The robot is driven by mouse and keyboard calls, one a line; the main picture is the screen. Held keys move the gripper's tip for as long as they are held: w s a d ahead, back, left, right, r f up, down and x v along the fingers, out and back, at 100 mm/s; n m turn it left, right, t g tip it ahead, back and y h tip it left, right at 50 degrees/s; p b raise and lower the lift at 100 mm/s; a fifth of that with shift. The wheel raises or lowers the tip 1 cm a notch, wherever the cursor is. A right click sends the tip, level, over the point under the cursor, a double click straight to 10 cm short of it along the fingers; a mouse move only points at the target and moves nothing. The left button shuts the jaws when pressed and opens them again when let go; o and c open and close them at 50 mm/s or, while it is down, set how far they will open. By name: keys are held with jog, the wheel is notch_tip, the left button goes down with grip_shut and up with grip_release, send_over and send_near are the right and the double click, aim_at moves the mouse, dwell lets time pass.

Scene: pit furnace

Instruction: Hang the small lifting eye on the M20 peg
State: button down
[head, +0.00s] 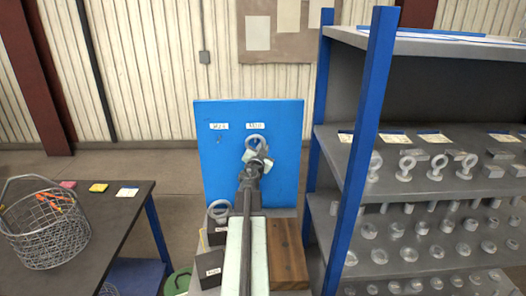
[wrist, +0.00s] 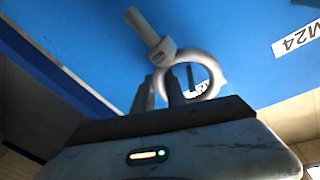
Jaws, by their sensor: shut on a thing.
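The small lifting eye (head: 256,142) is a pale grey ring with a collar and shank. My gripper (head: 255,167) is shut on it, in front of the blue board (head: 280,170). In the wrist view the ring (wrist: 217,77) is by the fingertips (wrist: 160,92), and the shank points up-left. A white label (head: 255,126) is above the held eye; its print is too small to read. A dark piece shows within the ring; I cannot tell whether it is a peg. The M20 peg is not clearly visible. The M24 label (wrist: 298,40) is at right in the wrist view.
Shelves (head: 430,185) with several eyes and parts stand close on the right. A table (head: 115,215) with a wire basket (head: 45,235) is at left.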

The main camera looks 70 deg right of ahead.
jog(key=shift+w+d+f, duration=0.1)
jog(key=shift+w+d, duration=0.15)
jog(key=shift+d, duration=0.35)
jog(key=shift+w+d+f+b, duration=0.35)
jog(key=shift+w+f+b, duration=0.05)
jog(key=shift+b, duration=0.1)
jog(key=shift+s+d, duration=0.1)
jog(key=shift+s, duration=0.2)
jog(key=c, duration=1.3)
grip_release()
jog(key=a, duration=0.2)
jog(key=s+a, duration=0.1)
jog(key=a, duration=0.4)
jog(key=shift+s+a, duration=0.15)
jog(key=shift+a, duration=0.2)
